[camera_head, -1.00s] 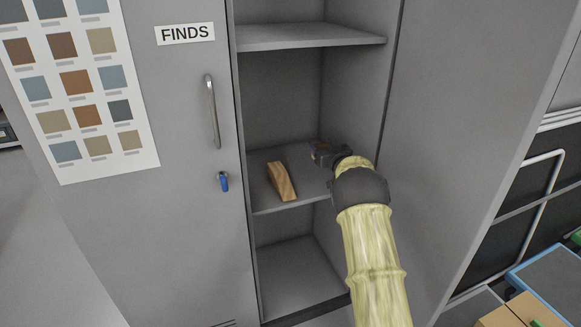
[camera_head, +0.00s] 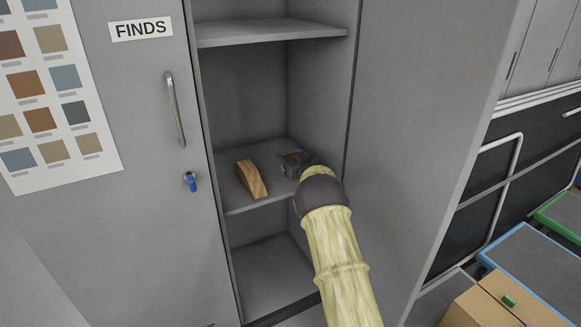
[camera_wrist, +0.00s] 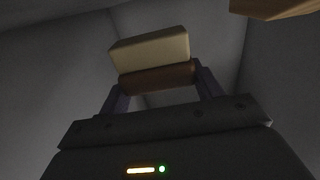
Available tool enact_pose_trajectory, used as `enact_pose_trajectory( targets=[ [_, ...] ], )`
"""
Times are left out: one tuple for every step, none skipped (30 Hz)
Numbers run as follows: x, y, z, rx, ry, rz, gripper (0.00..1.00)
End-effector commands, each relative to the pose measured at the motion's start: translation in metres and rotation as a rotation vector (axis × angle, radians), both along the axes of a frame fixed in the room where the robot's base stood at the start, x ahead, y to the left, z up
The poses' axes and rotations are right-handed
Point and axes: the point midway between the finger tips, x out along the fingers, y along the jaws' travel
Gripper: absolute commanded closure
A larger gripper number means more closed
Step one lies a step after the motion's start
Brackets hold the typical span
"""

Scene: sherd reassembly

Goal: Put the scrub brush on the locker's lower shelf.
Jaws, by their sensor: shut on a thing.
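The scrub brush (camera_wrist: 158,76) has a brown back and a block of cream bristles. In the wrist view it lies across between the two fingers of my gripper (camera_wrist: 163,88), which is shut on it. In the head view my gripper (camera_head: 292,164) is inside the open locker, just over the right part of the lower shelf (camera_head: 238,203). The brush is mostly hidden there by my gripper and wrist. I cannot tell whether the brush touches the shelf.
A wooden wedge-shaped block (camera_head: 252,180) stands on the same shelf, left of my gripper; a tan thing (camera_wrist: 275,8) shows at the wrist view's top right. An upper shelf (camera_head: 270,33) is above, and the locker's right wall (camera_head: 325,100) is close to my arm.

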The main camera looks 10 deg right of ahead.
Motion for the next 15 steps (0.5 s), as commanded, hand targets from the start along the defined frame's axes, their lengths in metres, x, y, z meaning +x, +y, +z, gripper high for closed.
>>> enact_pose_trajectory(
  targets=[
    [0.0, 0.0, 0.0, 0.0, 0.0, 0.0, 0.58],
    [0.0, 0.0, -0.001, 0.0, 0.0, 0.0, 0.58],
    [0.0, 0.0, -0.004, 0.0, 0.001, 0.001, 0.58],
    [0.0, 0.0, -0.007, 0.0, 0.001, 0.001, 0.58],
    [0.0, 0.001, -0.011, 0.0, 0.001, 0.001, 0.58],
    [0.0, 0.001, -0.018, -0.001, 0.002, 0.002, 0.58],
    [0.0, 0.001, -0.023, -0.001, 0.003, 0.002, 0.58],
    [0.0, 0.001, -0.027, -0.001, 0.003, 0.002, 0.58],
    [0.0, 0.001, -0.032, -0.001, 0.002, 0.001, 0.58],
    [0.0, 0.001, -0.035, -0.001, 0.002, 0.001, 0.58],
    [0.0, 0.001, -0.037, 0.0, 0.001, 0.001, 0.58],
    [0.0, 0.001, -0.038, -0.001, 0.001, 0.001, 0.58],
    [0.0, 0.001, -0.038, -0.001, 0.0, 0.001, 0.58],
    [0.0, 0.001, -0.038, -0.001, 0.0, 0.001, 0.58],
    [0.0, 0.001, -0.038, 0.0, 0.0, 0.001, 0.58]
  ],
)
